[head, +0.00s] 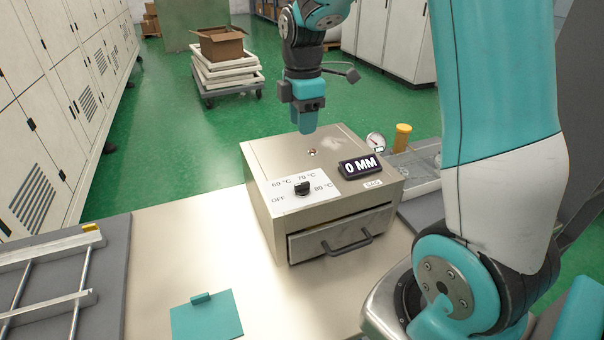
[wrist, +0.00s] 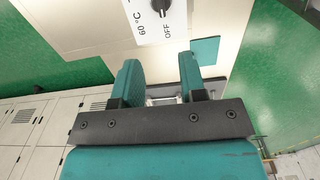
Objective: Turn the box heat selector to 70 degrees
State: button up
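The box (head: 270,168) is a metal case with a drawer, standing on the bench. Its black heat selector knob (head: 302,187) sits on a white label plate with OFF, 60, 70 and 80 °C around it. The knob also shows at the top edge of the wrist view (wrist: 160,7), partly cut off. A small light mark there seems to face OFF. My gripper (head: 308,128) hangs above the far part of the box, behind the knob in the head view. In the wrist view its two teal fingers (wrist: 159,66) are apart with nothing between them.
A 0 MM display (head: 360,166) stands on the box, right of the knob. The drawer handle (head: 347,243) sticks out in front. A teal plate (head: 207,318) lies on the bench, and a rack (head: 50,265) is at left. A gauge (head: 375,140) is behind right.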

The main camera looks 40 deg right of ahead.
aim_at(302, 183)
notch_tip(302, 183, down, 16)
jog(key=shift+a+f+p, duration=0.1)
jog(key=shift+f+p, duration=0.15)
jog(key=shift+p, duration=1)
grip_shut()
